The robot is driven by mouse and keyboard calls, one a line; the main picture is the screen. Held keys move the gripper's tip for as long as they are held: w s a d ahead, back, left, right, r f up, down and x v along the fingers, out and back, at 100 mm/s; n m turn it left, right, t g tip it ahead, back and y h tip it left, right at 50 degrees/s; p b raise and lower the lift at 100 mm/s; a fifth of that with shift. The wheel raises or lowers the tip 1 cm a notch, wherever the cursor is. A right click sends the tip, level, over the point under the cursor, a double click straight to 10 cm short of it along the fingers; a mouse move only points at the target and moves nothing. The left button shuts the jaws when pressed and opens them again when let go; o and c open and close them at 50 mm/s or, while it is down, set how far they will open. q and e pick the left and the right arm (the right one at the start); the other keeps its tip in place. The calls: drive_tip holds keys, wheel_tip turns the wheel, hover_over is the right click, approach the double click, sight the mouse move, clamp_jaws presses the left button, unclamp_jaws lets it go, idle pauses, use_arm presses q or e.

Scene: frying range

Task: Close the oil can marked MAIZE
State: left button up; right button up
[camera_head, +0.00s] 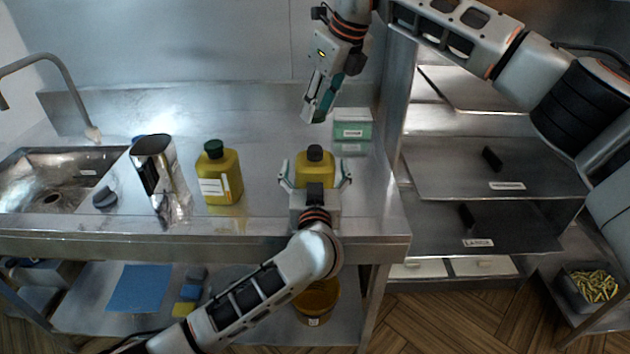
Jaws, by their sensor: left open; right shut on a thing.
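A yellow oil can (314,168) with a dark cap (315,153) on its top stands upright near the counter's front edge. My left gripper (315,175) is open, with a finger on each side of this can; the can's front label is hidden behind it. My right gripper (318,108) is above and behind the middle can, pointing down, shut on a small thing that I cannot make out.
A tall metal container (160,175) stands left of the cans, by the sink (55,180). A green-and-white box (353,129) is at the back right. Metal shelves (490,165) stand to the right. Counter between the two cans is clear.

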use_arm(q)
drive_tip(key=shift+w, duration=0.95)
drive_tip(key=c, duration=1.7)
use_arm(e)
hover_over(314, 147)
drive_tip(key=s, duration=0.1)
drive_tip(key=shift+d+f, duration=0.25)
drive_tip(key=shift+f, duration=1)
drive_tip(key=shift+d+f, duration=0.2)
drive_tip(key=shift+f, duration=1.05)
drive_tip(key=shift+f, duration=0.1)
drive_tip(key=shift+f, duration=0.8)
drive_tip(key=shift+f, duration=0.55)
